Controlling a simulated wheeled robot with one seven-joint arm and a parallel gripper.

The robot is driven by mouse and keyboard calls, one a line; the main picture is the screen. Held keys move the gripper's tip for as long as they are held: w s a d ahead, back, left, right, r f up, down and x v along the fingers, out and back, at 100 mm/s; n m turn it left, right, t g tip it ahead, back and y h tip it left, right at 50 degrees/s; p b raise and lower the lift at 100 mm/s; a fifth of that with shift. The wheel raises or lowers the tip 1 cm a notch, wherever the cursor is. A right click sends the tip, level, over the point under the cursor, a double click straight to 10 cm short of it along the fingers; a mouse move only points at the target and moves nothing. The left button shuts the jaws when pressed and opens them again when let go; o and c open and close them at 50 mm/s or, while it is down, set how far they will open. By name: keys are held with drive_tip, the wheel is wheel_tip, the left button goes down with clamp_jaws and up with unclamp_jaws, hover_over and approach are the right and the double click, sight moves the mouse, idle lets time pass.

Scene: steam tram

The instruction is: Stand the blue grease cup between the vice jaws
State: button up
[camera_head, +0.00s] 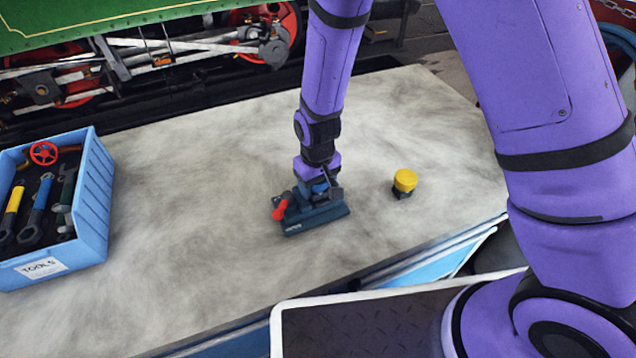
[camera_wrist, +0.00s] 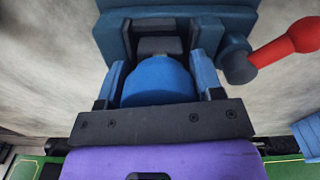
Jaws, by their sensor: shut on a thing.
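The dark blue vice (camera_head: 318,218) stands on the grey bench top, with its red-ended handle (camera_head: 280,207) at its left side. My gripper (camera_head: 319,186) points down over the vice and is shut on the blue grease cup (camera_head: 321,188). In the wrist view the rounded blue cup (camera_wrist: 158,82) sits between my fingers (camera_wrist: 160,90), at the vice's (camera_wrist: 185,18) jaw opening. The cup looks about upright. Its base is hidden, so I cannot tell whether it rests in the vice or hangs just above.
A dark cup with a yellow cap (camera_head: 404,182) stands on the bench (camera_head: 200,150) right of the vice. A blue tool crate (camera_head: 93,200) with several tools stands at the left. The bench between crate and vice is clear. The green steam tram (camera_head: 90,20) is behind.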

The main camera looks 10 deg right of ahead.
drive_tip(key=shift+s+f, duration=0.25)
idle(0.4)
